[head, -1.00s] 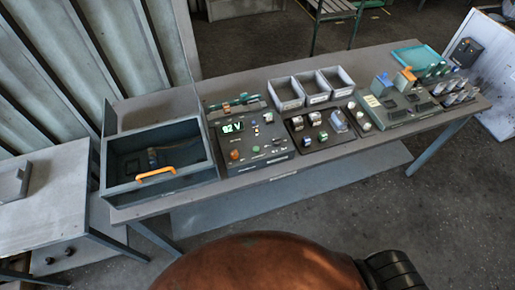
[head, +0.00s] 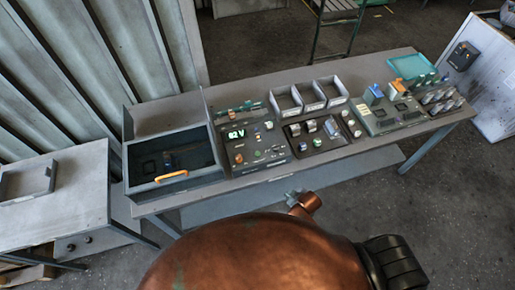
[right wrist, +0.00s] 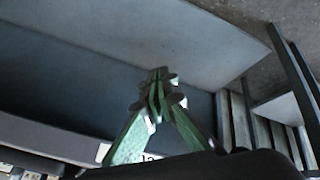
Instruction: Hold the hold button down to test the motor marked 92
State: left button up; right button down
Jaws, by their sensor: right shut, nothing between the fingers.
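A control panel (head: 247,145) with a lit green readout (head: 237,134) stands on the bench; the readout seems to say 92 V or 82 V. It carries several small knobs and buttons, among them a red-orange one (head: 239,158) and a green one (head: 258,154); their labels are too small to read. Left of it, a grey box with an orange handle (head: 171,175) has a dark part inside. I cannot read a 92 on any motor.
Right of the panel are three open bins (head: 308,95), a dark tray of small parts (head: 316,131) and a fixture with blue and orange blocks (head: 390,112). A teal tray (head: 410,66) lies at the far right. A side table (head: 50,192) stands at the left.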

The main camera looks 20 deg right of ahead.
jog(key=w+a+r+n+y+p, duration=0.1)
jog(key=w+a+r+n, duration=0.2)
jog(key=r, duration=0.3)
jog(key=w+a+r+n+t+y+p, duration=0.1)
jog(key=w+a+r+n+p, duration=0.1)
jog(key=r, duration=0.5)
jog(key=w+a+r+n+t+p, duration=0.1)
jog(key=w+a+r+n, duration=0.3)
jog(key=a+r, duration=0.2)
jog(key=shift+w+r+y, duration=0.4)
jog(key=shift+r, duration=0.3)
jog(key=w+a+r+n+y+p, duration=0.1)
jog(key=w+a+r+n+p, duration=0.1)
jog(key=r+n, duration=0.4)
jog(key=w+a+r+n+y+p, duration=0.15)
jog(key=r+n, duration=0.25)
jog(key=n, duration=0.4)
pick_arm(q)
notch_tip(320, 180, up, 9)
jog(key=shift+f, duration=0.15)
pick_arm(e)
jog(key=w+d+n, duration=0.1)
jog(key=d, duration=0.1)
jog(key=w+d+n, duration=0.2)
jog(key=shift+d+n+g+h, duration=0.1)
jog(key=shift+n+g+h, duration=0.2)
jog(key=shift+g, duration=0.1)
